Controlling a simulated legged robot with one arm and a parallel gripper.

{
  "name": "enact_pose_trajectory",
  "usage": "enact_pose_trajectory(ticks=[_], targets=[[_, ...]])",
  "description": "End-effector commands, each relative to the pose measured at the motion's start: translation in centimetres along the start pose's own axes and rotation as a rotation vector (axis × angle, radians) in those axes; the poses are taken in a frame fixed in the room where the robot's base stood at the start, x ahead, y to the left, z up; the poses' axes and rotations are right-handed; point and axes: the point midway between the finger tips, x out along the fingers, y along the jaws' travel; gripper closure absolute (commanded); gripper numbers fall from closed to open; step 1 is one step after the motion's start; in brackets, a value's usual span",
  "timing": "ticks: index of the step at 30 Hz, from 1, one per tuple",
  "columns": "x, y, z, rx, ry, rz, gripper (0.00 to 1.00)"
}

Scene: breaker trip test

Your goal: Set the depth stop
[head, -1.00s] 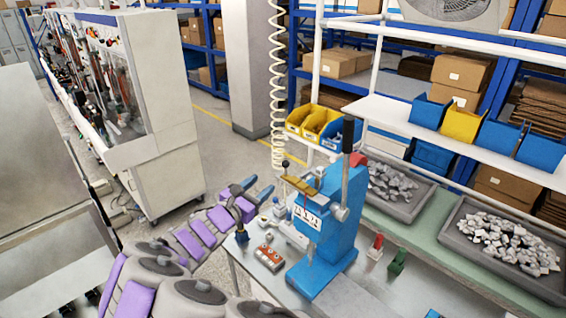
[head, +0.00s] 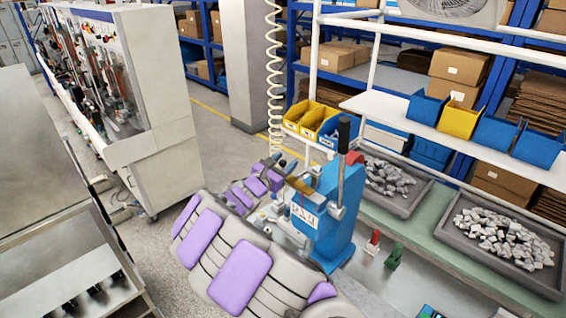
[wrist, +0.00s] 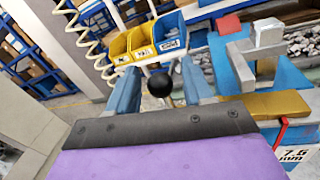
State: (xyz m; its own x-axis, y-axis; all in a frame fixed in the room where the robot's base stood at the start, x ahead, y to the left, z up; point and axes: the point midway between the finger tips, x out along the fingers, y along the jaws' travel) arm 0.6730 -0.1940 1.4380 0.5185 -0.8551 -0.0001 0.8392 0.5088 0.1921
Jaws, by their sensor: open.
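A blue bench press (head: 342,205) stands on the bench, with a black-topped lever (head: 344,135) and a white scale panel (head: 304,216) on its front. In the wrist view a label (wrist: 297,157) reads about 7.6 mm, beside a red pointer (wrist: 283,132) under a gold bar (wrist: 275,106). My gripper (wrist: 161,90) is open, its blue fingers either side of a black ball knob (wrist: 160,84). I cannot tell whether they touch it. In the head view my gripper (head: 276,161) is beside the press top, left of the gold bar; my arm hides the bench there.
Red (head: 373,242) and green (head: 394,257) small fixtures stand right of the press. Yellow and blue bins (head: 312,120) hang behind the press. A coiled hose (head: 274,90) hangs close to my gripper.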

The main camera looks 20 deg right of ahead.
Motion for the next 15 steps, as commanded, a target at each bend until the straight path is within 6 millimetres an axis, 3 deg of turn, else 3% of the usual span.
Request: enact_pose_trajectory(ticks=[7, 15], targets=[[0.00, 0.01, -0.06, -0.001, 0.000, 0.000, 0.50], [-0.01, 0.01, -0.07, -0.001, 0.001, 0.000, 0.76]])
